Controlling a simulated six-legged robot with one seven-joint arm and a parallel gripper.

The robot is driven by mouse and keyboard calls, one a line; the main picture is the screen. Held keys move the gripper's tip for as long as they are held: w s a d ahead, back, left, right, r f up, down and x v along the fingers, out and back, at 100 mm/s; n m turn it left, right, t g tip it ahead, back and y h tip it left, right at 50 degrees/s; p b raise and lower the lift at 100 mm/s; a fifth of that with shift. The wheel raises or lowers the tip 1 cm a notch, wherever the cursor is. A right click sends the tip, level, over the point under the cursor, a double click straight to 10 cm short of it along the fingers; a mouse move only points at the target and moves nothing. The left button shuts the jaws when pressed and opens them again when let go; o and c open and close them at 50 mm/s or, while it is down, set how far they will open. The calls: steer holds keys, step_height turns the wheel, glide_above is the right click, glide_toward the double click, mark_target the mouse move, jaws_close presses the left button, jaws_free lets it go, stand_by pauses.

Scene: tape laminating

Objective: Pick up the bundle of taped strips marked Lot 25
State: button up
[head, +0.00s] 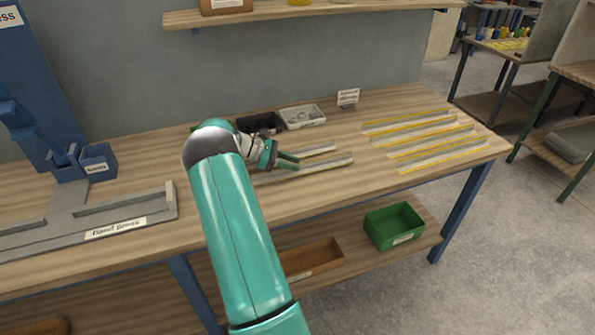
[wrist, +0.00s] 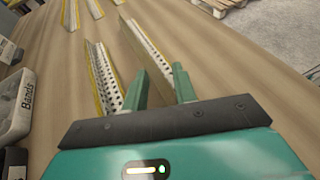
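Two pale metal strips lie on the workbench beside my gripper (head: 289,160): a rear strip (head: 318,150) and a front strip (head: 325,164). In the wrist view they look perforated, a left strip (wrist: 106,82) with a yellow edge and a right strip (wrist: 146,48) reaching back toward the fingers. My gripper (wrist: 160,84) is open there, its two teal fingers apart with bare wood showing between them. Whether the fingers touch a strip I cannot tell. Several more strips with yellow edges (head: 425,140) lie apart at the bench's right end. I can read no Lot 25 mark.
A light bin (head: 303,117), marked Bands in the wrist view (wrist: 14,105), and a dark bin (head: 259,122) stand behind my gripper. A small sign (head: 347,98) is right of them. The hand press (head: 120,215) fills the left. Bare bench (head: 350,190) lies right of my gripper.

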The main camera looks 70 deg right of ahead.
jaws_close()
steer(key=shift+r, duration=0.1)
